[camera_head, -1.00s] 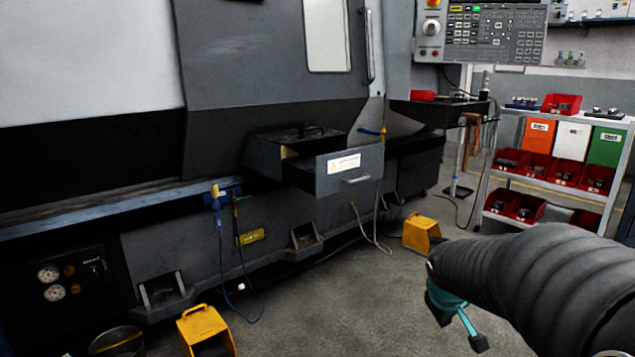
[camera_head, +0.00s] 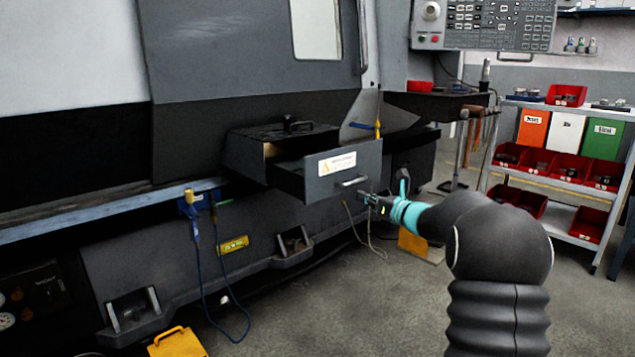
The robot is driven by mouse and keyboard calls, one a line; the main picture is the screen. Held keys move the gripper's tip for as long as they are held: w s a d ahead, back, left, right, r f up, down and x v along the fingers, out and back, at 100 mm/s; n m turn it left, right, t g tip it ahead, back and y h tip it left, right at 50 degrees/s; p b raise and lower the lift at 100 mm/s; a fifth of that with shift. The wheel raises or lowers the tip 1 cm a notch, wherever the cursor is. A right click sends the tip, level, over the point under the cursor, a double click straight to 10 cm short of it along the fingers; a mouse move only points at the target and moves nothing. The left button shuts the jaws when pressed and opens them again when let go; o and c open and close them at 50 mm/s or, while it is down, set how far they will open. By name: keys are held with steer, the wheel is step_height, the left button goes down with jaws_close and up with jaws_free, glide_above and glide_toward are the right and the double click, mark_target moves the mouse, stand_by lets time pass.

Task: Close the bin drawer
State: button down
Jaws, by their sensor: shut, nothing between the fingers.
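The bin drawer (camera_head: 338,164) is a dark grey box pulled out from the lathe's lower front, with a white warning label and a light bar handle (camera_head: 351,182) on its face. Its open top shows a dark inside. My gripper (camera_head: 366,197) is shut and empty. In the picture it appears just below and right of the handle, close to the drawer's lower right corner. I cannot tell whether it touches the drawer. My arm reaches in from the lower right.
A yellow foot pedal (camera_head: 418,243) stands on the floor behind my wrist, and another (camera_head: 177,343) at the bottom left. Blue hoses (camera_head: 205,270) hang on the lathe. A shelf cart (camera_head: 560,183) with red bins stands at the right.

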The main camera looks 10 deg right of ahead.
steer(key=a+n+y, duration=0.1)
steer(key=a+n, duration=0.1)
steer(key=p, duration=0.3)
glide_toward(315, 181)
steer(key=shift+n, duration=0.4)
steer(key=x, duration=0.7)
steer(key=shift+w+a+r, duration=0.1)
steer(key=shift+a+r, duration=0.05)
